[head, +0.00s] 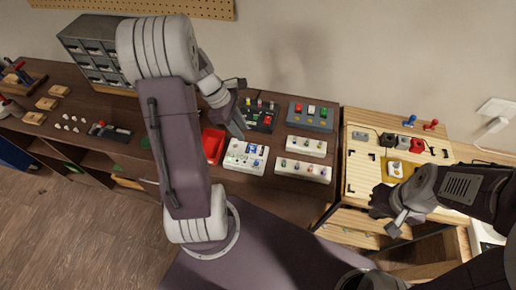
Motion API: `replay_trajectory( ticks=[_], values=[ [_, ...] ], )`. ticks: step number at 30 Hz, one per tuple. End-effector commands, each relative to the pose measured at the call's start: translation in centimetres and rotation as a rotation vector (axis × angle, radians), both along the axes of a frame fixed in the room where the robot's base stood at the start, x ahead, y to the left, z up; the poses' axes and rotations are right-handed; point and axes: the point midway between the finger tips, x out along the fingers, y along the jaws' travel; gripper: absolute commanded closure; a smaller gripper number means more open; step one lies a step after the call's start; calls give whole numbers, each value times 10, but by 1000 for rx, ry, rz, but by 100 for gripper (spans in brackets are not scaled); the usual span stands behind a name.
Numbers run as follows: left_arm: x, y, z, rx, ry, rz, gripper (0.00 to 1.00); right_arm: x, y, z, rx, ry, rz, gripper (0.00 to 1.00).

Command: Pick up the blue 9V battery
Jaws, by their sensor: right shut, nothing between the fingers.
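A white tray (233,166) on the dark bench holds several small items. One of them is a small blue block (252,149), which may be the 9V battery; it is too small to be sure. My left gripper (237,129) hangs just above and left of this tray in the picture, pointing down toward it. Its fingers are seen edge-on, so their opening is unclear. My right gripper (384,212) is shut and empty over the front of the light wooden bench (357,190). My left arm hides part of the dark bench.
A red bin (213,146) sits left of the white tray. A dark tray (258,117), a blue-grey box (311,116) and two white blocks (306,146) (303,170) stand close around it. A grey drawer cabinet (92,48) stands behind.

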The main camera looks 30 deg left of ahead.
Motion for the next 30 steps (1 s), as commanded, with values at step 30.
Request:
replay_trajectory(
  ticks=[30],
  values=[
    [8, -34, -84, 1, 0, -4, 82, 0, 0, -10, 0, 0, 0, 100]
  ],
)
